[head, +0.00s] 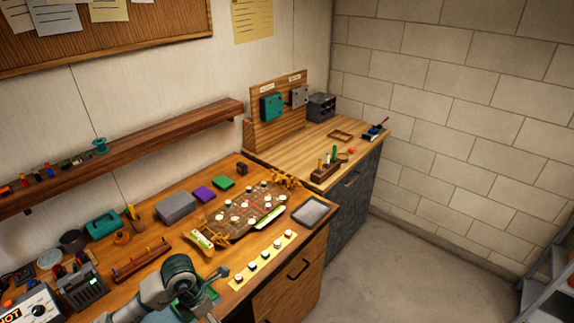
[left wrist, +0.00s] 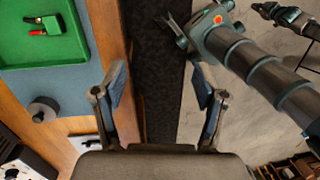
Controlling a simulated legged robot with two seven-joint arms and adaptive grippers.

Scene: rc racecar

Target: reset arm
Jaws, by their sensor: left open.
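My left arm comes in from the lower left in the head view. Its gripper (head: 217,274) is above the front edge of the wooden workbench (head: 150,262). In the left wrist view the left gripper's two fingers (left wrist: 160,88) are spread apart with nothing between them, over the bench edge and a dark strip. Another grey arm of mine (left wrist: 235,55) with an orange-red dot crosses the upper right of that view. A pronged dark end shows near its tip, but its opening cannot be made out.
A yellow strip with several knobs (head: 262,258), a brown board with white pieces (head: 240,210) and a grey tray (head: 312,211) are nearby. Open floor (head: 420,265) lies to the right.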

